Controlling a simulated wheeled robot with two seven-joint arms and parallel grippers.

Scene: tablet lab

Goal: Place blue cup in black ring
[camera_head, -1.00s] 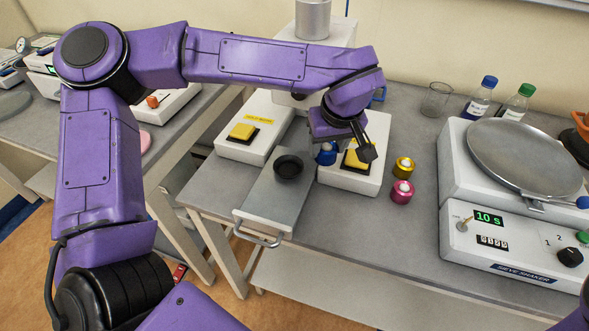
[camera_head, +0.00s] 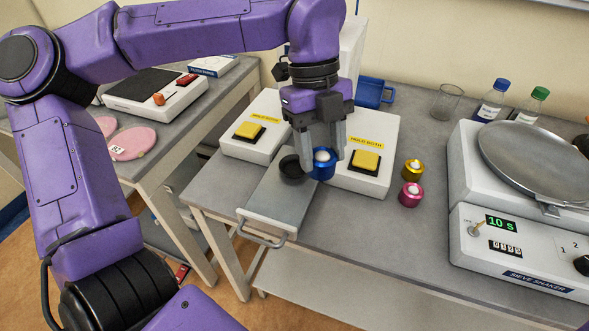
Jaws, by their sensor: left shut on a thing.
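The blue cup (camera_head: 322,169) has a white content and is held upright between the fingers of my left gripper (camera_head: 321,160), which points down. The black ring (camera_head: 292,169) lies on the grey sliding plate (camera_head: 276,208), just left of the cup. The cup is close beside the ring, at the plate's right edge, and not inside it; I cannot tell how high it is above the surface. My right gripper is not in view.
Two white units with yellow buttons (camera_head: 249,130) (camera_head: 366,160) flank the plate. A gold cup (camera_head: 413,169) and a pink cup (camera_head: 410,194) stand to the right. A sieve shaker (camera_head: 525,220) stands further right. The bench front between is clear.

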